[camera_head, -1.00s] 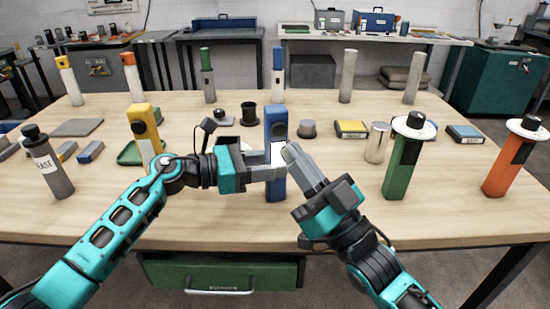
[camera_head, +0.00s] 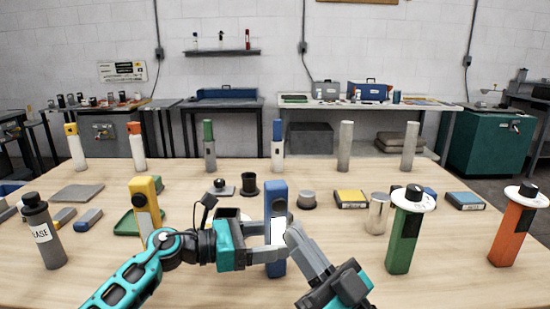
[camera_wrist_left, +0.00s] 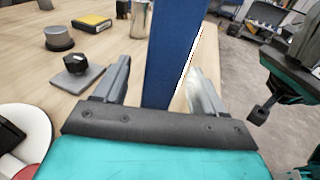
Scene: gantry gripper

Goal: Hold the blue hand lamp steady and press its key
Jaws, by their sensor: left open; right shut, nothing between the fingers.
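The blue hand lamp (camera_head: 276,202) stands upright near the middle of the table, with a dark round spot near its top and a white panel on its face. My left gripper (camera_head: 268,256) is open, and its fingers reach the lamp's body from the left. In the left wrist view the lamp's blue body (camera_wrist_left: 168,50) stands between the two spread fingers, with a visible gap on the left finger's side. My right gripper (camera_head: 290,232) is shut and empty, its tip at the right edge of the white panel. I cannot tell whether it touches. No key is clearly visible.
A yellow lamp (camera_head: 143,200) stands to the left, and a green lamp (camera_head: 405,235) and an orange lamp (camera_head: 515,235) with white collars stand to the right. The front right tabletop is mostly clear.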

